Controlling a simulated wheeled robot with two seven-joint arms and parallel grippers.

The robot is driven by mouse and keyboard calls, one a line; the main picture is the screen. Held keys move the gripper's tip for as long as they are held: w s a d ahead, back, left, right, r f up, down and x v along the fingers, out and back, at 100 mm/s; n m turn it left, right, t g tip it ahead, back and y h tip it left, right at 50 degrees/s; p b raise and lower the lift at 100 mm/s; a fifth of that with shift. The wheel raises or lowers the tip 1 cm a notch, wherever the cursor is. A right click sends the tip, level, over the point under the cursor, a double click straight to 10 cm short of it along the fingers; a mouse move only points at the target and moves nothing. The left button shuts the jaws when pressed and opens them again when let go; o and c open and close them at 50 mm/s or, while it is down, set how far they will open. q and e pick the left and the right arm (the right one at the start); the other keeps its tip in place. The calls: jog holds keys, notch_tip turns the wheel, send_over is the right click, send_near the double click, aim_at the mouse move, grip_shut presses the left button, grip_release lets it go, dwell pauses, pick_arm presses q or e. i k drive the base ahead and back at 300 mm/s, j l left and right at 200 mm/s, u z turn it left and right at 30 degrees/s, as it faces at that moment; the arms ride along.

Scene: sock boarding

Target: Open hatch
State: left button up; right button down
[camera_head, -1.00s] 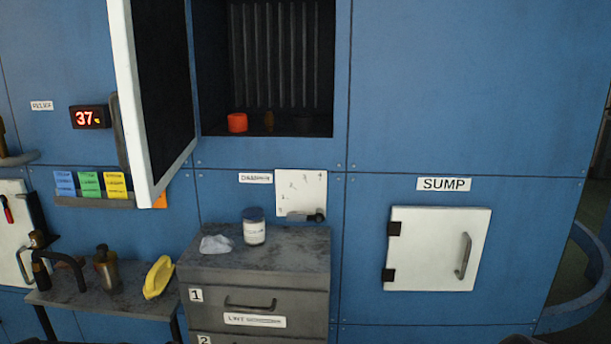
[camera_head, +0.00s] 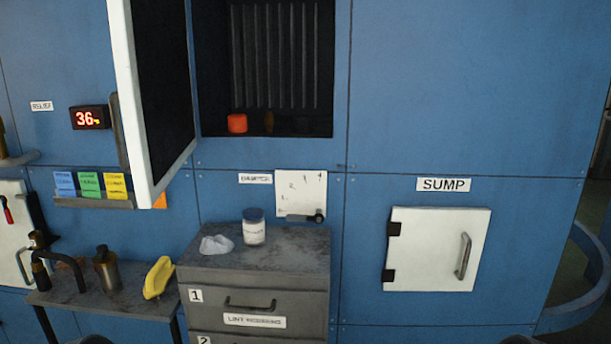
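A white hatch door (camera_head: 435,249) labelled SUMP (camera_head: 443,185) is set in the blue wall on the right. It is shut, with two black hinges on its left side and a grey vertical handle (camera_head: 463,256) on its right. A second, taller white-edged door (camera_head: 157,95) stands swung open at upper left, beside a dark compartment (camera_head: 212,60). An orange cup-like thing (camera_head: 237,123) is inside that compartment. Neither gripper can be made out; only small dark rounded shapes show at the bottom edge.
A grey drawer cabinet (camera_head: 253,270) stands in the middle, with a lidded jar (camera_head: 253,227) and a crumpled white cloth (camera_head: 216,245) on top. A side table at left holds a metal bottle (camera_head: 106,268) and a yellow object (camera_head: 158,278). The wall before the sump hatch looks unobstructed.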

aim_at(430, 248)
jog(key=j, duration=0.95)
jog(key=j+z, duration=0.15)
jog(key=j, duration=0.75)
jog(key=i+l, duration=0.1)
jog(key=l, duration=0.4)
jog(key=i+l+z, duration=0.1)
jog(key=l, duration=0.4)
jog(key=i+l, duration=0.1)
jog(key=l, duration=0.35)
jog(key=i+l+z, duration=0.15)
jog(key=l, duration=0.35)
jog(key=i+l, duration=0.15)
jog(key=l, duration=0.3)
jog(key=i+l+z, duration=0.1)
jog(key=l, duration=0.35)
jog(key=i+l, duration=0.2)
jog(key=l, duration=0.3)
jog(key=i+l+z, duration=0.1)
jog(key=l, duration=0.35)
jog(key=i, duration=0.05)
